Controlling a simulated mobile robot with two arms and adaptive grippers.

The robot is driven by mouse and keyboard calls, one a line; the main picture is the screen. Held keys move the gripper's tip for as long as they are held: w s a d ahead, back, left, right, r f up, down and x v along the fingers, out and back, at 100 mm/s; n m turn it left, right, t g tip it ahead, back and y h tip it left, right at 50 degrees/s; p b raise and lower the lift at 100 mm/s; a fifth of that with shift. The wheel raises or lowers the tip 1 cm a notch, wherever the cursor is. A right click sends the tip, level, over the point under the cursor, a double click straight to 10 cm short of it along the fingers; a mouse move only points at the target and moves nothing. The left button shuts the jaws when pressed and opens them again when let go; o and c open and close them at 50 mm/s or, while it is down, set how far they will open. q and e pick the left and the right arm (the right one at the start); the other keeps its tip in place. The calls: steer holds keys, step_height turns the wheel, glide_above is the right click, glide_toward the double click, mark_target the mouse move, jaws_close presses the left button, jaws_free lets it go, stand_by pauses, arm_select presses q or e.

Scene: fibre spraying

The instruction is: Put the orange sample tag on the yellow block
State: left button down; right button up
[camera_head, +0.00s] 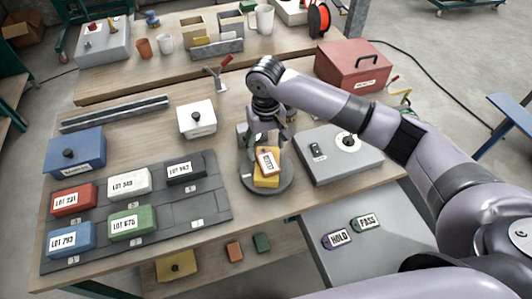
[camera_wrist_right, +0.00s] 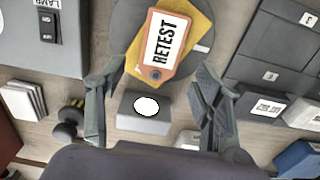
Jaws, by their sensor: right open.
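The orange sample tag (camera_head: 266,161), with a white RETEST label, lies on top of the yellow block (camera_head: 267,181). The block rests on a round grey plate (camera_head: 247,185). In the right wrist view the tag (camera_wrist_right: 162,42) lies across the yellow block (camera_wrist_right: 196,30), turned relative to it, with its holed end toward me. My right gripper (camera_head: 266,138) is just above and behind the tag, fingers spread. In the right wrist view the open fingers (camera_wrist_right: 158,78) hold nothing and the tag is apart from them. My left gripper is not in view.
A grey mat (camera_head: 172,217) with several labelled blocks lies left of the plate. A grey device (camera_head: 358,171) stands to the right, a white box (camera_head: 198,119) behind left. HOLD (camera_head: 337,239) and PASS (camera_head: 367,223) tags lie on a lower grey surface. A red toolbox (camera_head: 352,66) stands behind.

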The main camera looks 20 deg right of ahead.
mark_target(266, 157)
step_height(266, 157, up, 8)
steer(key=b, duration=0.1)
steer(key=shift+b, duration=0.3)
